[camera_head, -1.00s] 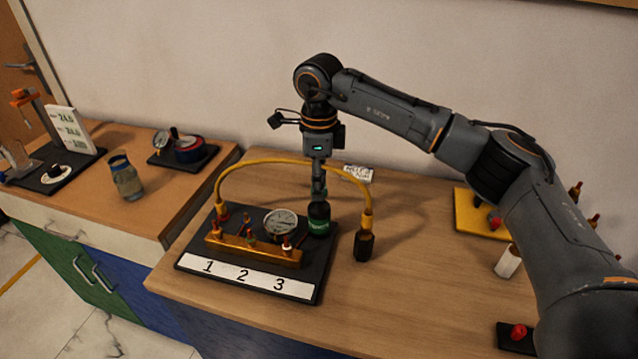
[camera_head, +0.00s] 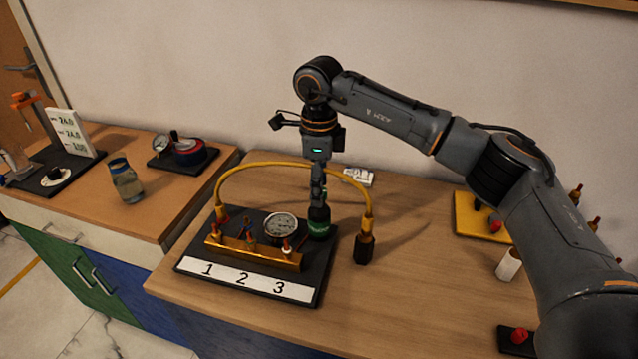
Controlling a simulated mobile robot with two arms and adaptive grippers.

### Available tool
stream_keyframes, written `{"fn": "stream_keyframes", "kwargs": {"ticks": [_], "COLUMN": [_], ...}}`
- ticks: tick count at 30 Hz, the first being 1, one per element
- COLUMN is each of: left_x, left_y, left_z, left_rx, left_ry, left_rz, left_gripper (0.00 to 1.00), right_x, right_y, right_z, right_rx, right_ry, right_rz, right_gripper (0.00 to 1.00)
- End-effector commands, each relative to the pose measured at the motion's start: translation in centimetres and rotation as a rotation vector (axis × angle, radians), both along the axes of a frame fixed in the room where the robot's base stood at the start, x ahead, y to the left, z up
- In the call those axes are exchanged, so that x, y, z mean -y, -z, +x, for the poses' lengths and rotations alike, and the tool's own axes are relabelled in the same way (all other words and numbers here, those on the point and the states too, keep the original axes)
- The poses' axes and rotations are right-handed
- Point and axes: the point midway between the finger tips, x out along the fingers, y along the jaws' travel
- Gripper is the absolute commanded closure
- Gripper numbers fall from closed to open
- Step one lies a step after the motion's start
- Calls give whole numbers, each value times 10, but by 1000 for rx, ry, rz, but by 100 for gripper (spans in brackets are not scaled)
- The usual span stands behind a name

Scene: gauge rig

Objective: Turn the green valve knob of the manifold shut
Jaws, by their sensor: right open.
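The manifold is a brass bar (camera_head: 262,254) on a black base plate marked 1, 2 and 3, with several small coloured valve handles on it. Behind the bar is a round pressure gauge (camera_head: 281,225). At the back right of the plate stands a dark round piece with a green band (camera_head: 319,230), which looks like the green knob. My right gripper (camera_head: 318,203) points straight down from above, open, with its fingertips at the top of this piece. I cannot tell whether they surround it or only touch it. My left gripper is not in view.
A yellow hose (camera_head: 290,163) arches over the manifold, close to my right gripper, down to a dark fitting (camera_head: 364,249) on the table. A yellow tray (camera_head: 476,217) stands to the right. Table in front of the dark fitting is clear. A glass jar (camera_head: 127,183) stands on the left counter.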

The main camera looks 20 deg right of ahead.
Motion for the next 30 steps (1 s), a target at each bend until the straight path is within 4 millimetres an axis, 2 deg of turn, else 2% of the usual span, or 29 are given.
{"fn": "stream_keyframes", "kwargs": {"ticks": [4,7,15,21,30], "left_x": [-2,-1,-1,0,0], "left_y": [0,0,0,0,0], "left_z": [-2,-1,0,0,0], "left_rx": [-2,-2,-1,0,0], "left_ry": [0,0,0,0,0], "left_rz": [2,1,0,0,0], "left_gripper": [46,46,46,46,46], "right_x": [0,0,0,0,0], "right_y": [-6,-20,-78,-109,-120], "right_z": [0,1,0,0,0], "right_rx": [1,2,4,1,0], "right_ry": [0,0,0,0,0], "right_rz": [0,-1,1,0,0], "right_gripper": [46,46,46,46,46]}}
